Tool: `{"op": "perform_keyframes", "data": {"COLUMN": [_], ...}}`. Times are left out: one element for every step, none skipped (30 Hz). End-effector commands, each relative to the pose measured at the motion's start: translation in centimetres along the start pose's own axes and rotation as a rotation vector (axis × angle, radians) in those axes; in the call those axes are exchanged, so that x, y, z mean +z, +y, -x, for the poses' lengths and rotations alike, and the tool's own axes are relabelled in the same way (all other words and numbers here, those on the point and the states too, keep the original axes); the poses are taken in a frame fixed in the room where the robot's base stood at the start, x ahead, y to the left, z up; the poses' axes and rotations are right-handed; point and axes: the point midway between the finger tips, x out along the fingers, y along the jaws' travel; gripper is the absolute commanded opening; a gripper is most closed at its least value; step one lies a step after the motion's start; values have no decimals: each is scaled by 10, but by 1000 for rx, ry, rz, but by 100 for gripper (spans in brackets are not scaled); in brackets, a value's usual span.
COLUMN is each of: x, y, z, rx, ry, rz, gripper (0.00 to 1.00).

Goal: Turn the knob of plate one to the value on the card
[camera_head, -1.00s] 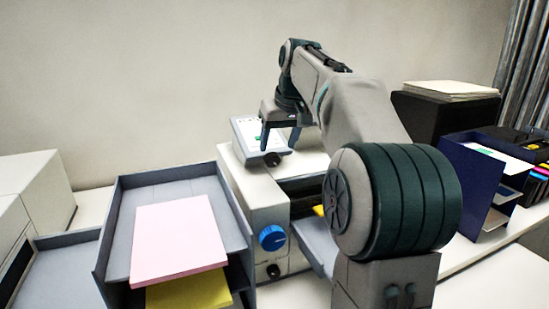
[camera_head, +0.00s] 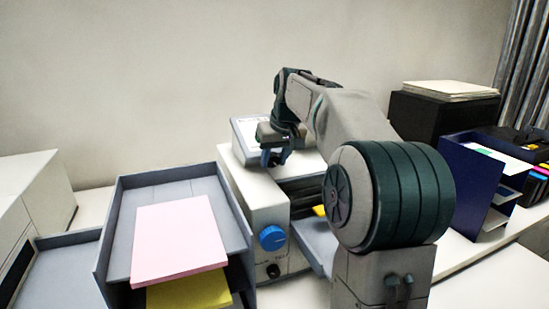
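A blue round knob (camera_head: 272,238) sits on the front face of a white machine (camera_head: 239,188), with a white pointer line on it. A smaller black knob (camera_head: 273,271) is below it. A tilted panel with a white face (camera_head: 244,133) stands on top of the machine, partly hidden by my gripper; any writing on it is too small to read. My gripper (camera_head: 273,160) is above the machine top, in front of the panel, pointing down and apart from the blue knob. Its fingers are small and overlap in this view, so their opening is unclear. I cannot tell which part is plate one.
A grey tray stack (camera_head: 109,225) with pink (camera_head: 178,240) and yellow sheets (camera_head: 190,292) stands close left of the machine. A dark blue paper rack (camera_head: 466,190) and a black box (camera_head: 425,117) stand at right.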

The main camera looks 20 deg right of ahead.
Motion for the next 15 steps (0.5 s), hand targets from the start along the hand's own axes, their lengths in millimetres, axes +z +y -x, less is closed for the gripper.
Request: {"op": "perform_keyframes", "data": {"x": [0, 0, 0, 0, 0, 0, 0, 0, 0, 0, -1, -1, -1, -1, -1], "y": [0, 0, 0, 0, 1, 1, 1, 2, 2, 3, 3, 3, 4, 4, 4], "z": [0, 0, 0, 0, 1, 1, 1, 1, 1, 1, 1, 1, 1, 1, 1], "rx": [-1, -3, -6, -9, -14, -23, -32, -41, -57, -71, -87, -110, -130, -152, -183], "ry": [0, 0, 0, 0, -1, -1, -1, -1, -1, -1, -1, -2, -2, -3, -2], "rz": [0, 0, -1, -1, -2, -3, -5, -6, -7, -9, -11, -12, -14, -15, -18], "gripper": [13, 13, 13, 13, 13, 13, 13, 13, 13, 13, 13, 13, 13, 13, 13]}}
